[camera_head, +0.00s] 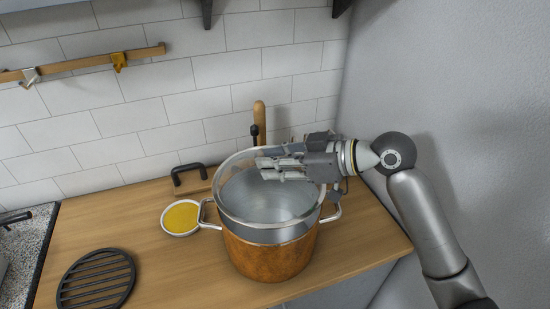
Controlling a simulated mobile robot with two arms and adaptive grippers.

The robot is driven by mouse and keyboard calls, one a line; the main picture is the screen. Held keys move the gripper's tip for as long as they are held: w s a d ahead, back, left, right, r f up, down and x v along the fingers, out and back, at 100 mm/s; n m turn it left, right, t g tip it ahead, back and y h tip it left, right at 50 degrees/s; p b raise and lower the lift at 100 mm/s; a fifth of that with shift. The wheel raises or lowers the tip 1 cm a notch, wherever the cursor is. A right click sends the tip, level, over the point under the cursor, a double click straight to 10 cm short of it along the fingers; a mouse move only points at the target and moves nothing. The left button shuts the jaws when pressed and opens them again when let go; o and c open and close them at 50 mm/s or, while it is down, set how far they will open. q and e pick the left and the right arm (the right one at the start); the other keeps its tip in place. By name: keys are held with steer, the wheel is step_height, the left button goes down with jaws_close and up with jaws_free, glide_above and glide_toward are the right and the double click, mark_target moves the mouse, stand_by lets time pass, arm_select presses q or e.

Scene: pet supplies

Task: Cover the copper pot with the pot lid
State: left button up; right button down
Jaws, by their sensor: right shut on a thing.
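The copper pot (268,262) stands upright on the wooden counter, with metal handles to its left and right. The pot lid (240,195), clear glass with a pale metal rim, is at the pot's mouth and hides most of the opening. It looks tilted, its far edge higher. I cannot tell whether its near edge touches the pot. My right gripper (270,168) reaches in from the right over the lid and is shut on it. The grasped part is hidden by the fingers. My left gripper is out of view.
A small bowl of yellow food (181,217) sits close to the pot's left handle. A black round trivet (96,279) lies at front left. A wooden handle (259,116) and a black-handled board (190,181) are behind. The grey wall (455,120) bounds the right.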

steer(key=shift+f+b, duration=0.45)
steer(key=shift+b, duration=0.05)
step_height(320, 180, down, 2)
steer(key=shift+f+b, duration=0.1)
steer(key=shift+b, duration=0.75)
steer(key=shift+f+b, duration=0.3)
steer(key=shift+f, duration=0.15)
steer(key=shift+s+r, duration=0.1)
steer(key=shift+f, duration=0.55)
stand_by(1.1)
